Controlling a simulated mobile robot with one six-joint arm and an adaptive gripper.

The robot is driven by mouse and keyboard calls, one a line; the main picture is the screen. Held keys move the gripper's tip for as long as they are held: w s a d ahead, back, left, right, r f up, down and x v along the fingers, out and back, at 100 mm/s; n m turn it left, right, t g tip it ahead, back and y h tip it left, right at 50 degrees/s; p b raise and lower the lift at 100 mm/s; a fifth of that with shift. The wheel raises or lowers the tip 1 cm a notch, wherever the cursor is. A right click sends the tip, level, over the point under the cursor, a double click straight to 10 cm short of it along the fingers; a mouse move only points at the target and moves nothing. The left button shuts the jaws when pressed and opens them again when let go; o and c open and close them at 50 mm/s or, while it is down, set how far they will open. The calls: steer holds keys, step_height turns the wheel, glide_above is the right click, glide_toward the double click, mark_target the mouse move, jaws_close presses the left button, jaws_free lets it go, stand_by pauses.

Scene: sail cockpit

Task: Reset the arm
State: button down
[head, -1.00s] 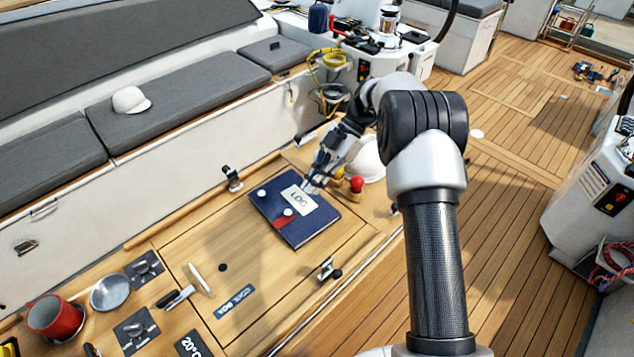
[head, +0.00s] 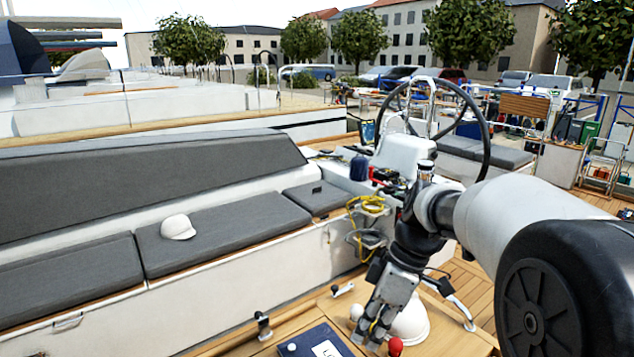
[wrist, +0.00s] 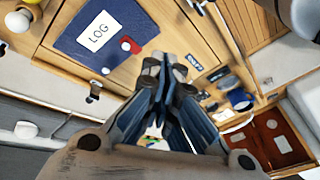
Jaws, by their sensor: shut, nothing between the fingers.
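My gripper (head: 368,335) hangs at the lower middle of the head view, fingers pointing down. It is shut and empty, and stands above the wooden table near the blue log book. In the wrist view my gripper (wrist: 163,85) has its fingers together, with nothing between them. The blue log book (head: 318,340) is cut off by the lower edge of the head view. It shows whole, with its white LOG label, in the wrist view (wrist: 85,45). My arm reaches in from the right of the head view.
A white helmet (head: 410,322) stands just behind my gripper, beside a red knob (head: 396,346). Another white cap (head: 178,227) lies on the grey bench cushion (head: 225,220). A steering wheel (head: 480,115) and yellow rope (head: 368,205) are further back. Open air lies above the table.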

steer(key=s+d+r+m+t+h, duration=0.1)
steer(key=s+d+m+t+h, duration=0.1)
steer(key=s+m, duration=0.5)
steer(key=s+d+r+m+t+h, duration=0.1)
steer(key=s+m, duration=0.6)
steer(key=s, duration=0.7)
steer(key=d+t+h, duration=0.1)
steer(key=d+t, duration=0.1)
steer(key=shift+t, duration=0.4)
